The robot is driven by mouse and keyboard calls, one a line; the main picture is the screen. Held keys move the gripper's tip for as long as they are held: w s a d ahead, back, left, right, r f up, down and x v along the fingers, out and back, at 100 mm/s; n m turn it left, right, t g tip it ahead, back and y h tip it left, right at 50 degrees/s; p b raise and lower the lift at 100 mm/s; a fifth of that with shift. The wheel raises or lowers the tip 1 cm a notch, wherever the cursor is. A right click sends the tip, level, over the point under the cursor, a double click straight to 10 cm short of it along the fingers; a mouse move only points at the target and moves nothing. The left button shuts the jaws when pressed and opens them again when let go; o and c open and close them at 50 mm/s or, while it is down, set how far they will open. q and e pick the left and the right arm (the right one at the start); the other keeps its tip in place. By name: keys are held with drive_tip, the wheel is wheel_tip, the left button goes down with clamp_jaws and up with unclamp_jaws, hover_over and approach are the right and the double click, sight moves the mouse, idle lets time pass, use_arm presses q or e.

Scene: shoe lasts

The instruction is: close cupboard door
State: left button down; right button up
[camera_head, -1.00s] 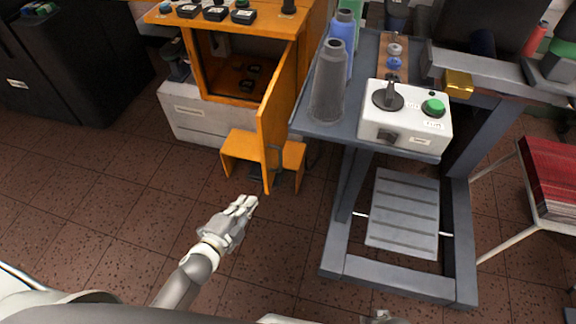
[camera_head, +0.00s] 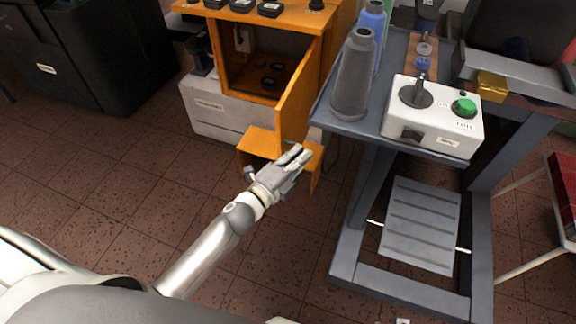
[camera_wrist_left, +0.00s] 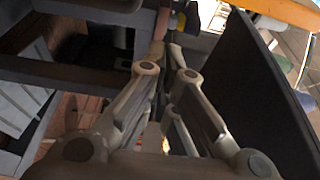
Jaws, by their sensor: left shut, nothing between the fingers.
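The orange cupboard (camera_head: 345,22) stands at the top middle of the head view. Its door (camera_head: 299,100) is swung open towards me, so the dark inside shows. My left gripper (camera_head: 303,155) is shut and empty, just in front of the door's lower near edge; I cannot tell whether it touches the door. The wrist view shows its fingers (camera_wrist_left: 168,62) together, with a large dark panel close on their right; I cannot tell if this is the door. My right gripper is not in view.
A grey workbench (camera_head: 345,125) with thread cones (camera_head: 353,80) and a white switch box (camera_head: 432,118) stands right of the door. An orange step stool (camera_head: 258,142) sits below the door. Small dark things lie inside the cupboard. The tiled floor (camera_head: 110,200) at left is clear.

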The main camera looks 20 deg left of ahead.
use_arm(q)
drive_tip(key=shift+w+a, duration=0.25)
drive_tip(key=shift+a, duration=0.7)
drive_tip(key=shift+w+a, duration=0.2)
drive_tip(key=shift+a, duration=0.7)
drive_tip(key=shift+a, duration=0.15)
